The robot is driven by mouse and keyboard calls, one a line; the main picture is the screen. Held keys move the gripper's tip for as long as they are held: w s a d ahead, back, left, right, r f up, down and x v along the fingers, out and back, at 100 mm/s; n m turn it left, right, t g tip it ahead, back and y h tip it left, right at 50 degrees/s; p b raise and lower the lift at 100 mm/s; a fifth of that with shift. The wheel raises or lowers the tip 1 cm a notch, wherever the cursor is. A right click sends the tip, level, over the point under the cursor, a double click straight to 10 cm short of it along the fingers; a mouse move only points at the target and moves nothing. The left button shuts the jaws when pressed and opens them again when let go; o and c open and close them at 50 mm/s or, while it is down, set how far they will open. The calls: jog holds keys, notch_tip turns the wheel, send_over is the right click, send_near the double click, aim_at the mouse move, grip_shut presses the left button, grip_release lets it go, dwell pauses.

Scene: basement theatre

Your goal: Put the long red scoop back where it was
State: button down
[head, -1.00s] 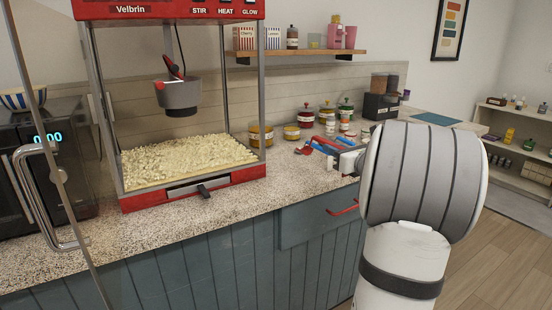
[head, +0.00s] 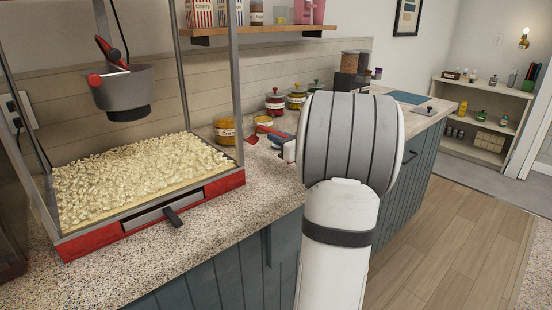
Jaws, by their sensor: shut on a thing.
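The long red scoop (head: 253,139) shows in the head view above the counter, just left of my arm and in front of the jars. My gripper (head: 284,144) is shut on it; only part of the gripper shows, as my large grey-and-white arm link covers much of it. The scoop's red parts stick out to the left and back of the gripper. I cannot tell how far above the counter it is.
A popcorn machine (head: 150,215) full of popcorn stands on the speckled counter (head: 205,240) at left, its kettle (head: 124,88) hanging inside. Several jars (head: 275,103) and a dispenser (head: 354,72) stand at the back. A wall shelf (head: 260,34) hangs above. Open wood floor (head: 440,240) lies at right.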

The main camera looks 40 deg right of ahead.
jog(key=shift+f+b, duration=0.45)
jog(key=shift+f, duration=2.25)
jog(key=shift+f, duration=0.15)
jog(key=c, duration=1.3)
grip_release()
jog(key=shift+s+r, duration=0.15)
jog(key=shift+r, duration=0.05)
jog(key=s, duration=0.8)
jog(key=s+d, duration=0.1)
jog(key=s, duration=0.2)
jog(key=shift+s+p, duration=0.3)
jog(key=shift+s, duration=0.1)
